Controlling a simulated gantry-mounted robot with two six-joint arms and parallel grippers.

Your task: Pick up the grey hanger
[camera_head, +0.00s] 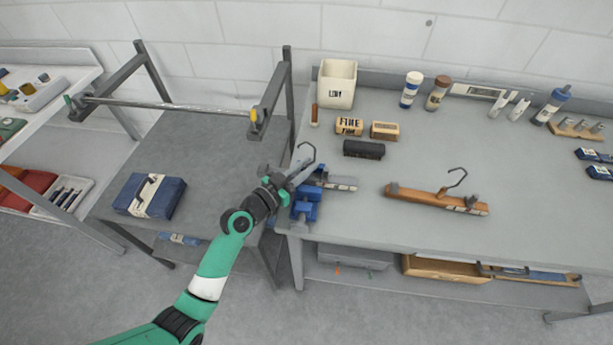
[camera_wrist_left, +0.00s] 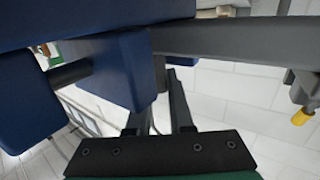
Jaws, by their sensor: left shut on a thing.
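The grey hanger (camera_head: 342,184) is at the left end of the workbench, beside and partly behind the blue vise (camera_head: 306,206). Its wire hook (camera_head: 306,152) stands up above my gripper. My left gripper (camera_head: 290,178) reaches in from the left and is shut on the grey hanger; the exact contact is partly hidden. In the left wrist view the hanger's grey bar (camera_wrist_left: 240,40) runs across the top right, and the vise's blue blocks (camera_wrist_left: 120,68) are close to the fingers. A brown wooden hanger (camera_head: 430,199) with a hook lies further right.
A rail (camera_head: 170,106) on a grey frame stands left of the workbench, with a yellow piece (camera_head: 254,114) on its right end. Boxes, brushes, a white bin (camera_head: 337,84) and bottles line the bench's back. A blue folded bundle (camera_head: 150,196) lies on the left table.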

